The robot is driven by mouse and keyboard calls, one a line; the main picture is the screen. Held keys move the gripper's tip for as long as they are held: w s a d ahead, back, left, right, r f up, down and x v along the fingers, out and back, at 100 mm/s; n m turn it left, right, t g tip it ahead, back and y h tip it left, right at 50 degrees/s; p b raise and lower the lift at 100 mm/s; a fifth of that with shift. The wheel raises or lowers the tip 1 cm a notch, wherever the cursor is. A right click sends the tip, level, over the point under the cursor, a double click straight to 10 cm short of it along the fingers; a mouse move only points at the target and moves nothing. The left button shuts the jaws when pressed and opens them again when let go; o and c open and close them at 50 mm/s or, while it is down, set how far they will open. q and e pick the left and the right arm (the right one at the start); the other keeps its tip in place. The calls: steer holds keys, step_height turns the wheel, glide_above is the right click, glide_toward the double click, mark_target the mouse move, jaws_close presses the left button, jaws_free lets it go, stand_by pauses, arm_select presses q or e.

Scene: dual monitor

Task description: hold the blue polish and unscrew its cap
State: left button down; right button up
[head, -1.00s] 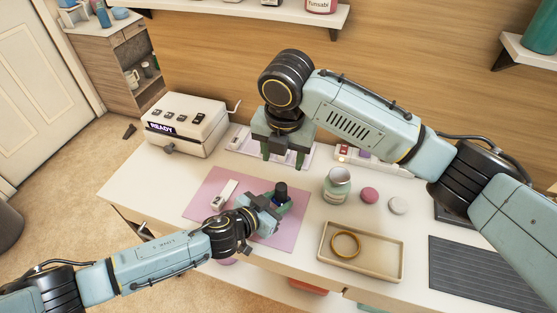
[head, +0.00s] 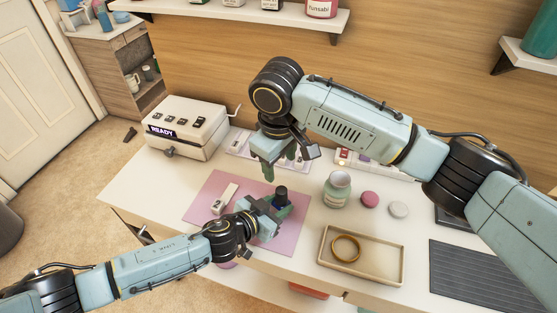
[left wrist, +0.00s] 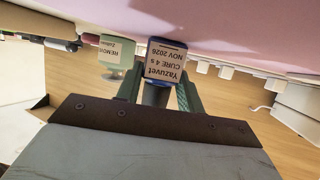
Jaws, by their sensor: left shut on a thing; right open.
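The blue polish (left wrist: 166,62) is a small bottle with a white label reading "Yazuvet CURE 4 s NOV 2026". My left gripper (head: 277,208) is shut on it, and the wrist view shows the bottle between its green fingers. In the head view the dark cap (head: 281,191) points up above the left gripper, over the pink mat (head: 207,195). Most of the bottle is hidden there by the gripper. My right gripper (head: 281,163) is open and empty, above and behind the cap, apart from it, with its fingers pointing down.
To the right stand a green jar (head: 337,189), a pink round item (head: 370,199), a white one (head: 398,209) and a tray (head: 375,272) with a gold ring. A white READY machine (head: 186,126) stands at the back left.

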mark_target(281, 190)
steer(key=f+m, duration=0.4)
steer(key=m, duration=0.1)
steer(key=w+f+m, duration=0.1)
steer(key=f+m, duration=0.3)
steer(key=m, duration=0.1)
steer(key=f+m, duration=0.4)
steer(key=m, duration=0.2)
steer(key=shift+w+d+f, duration=0.2)
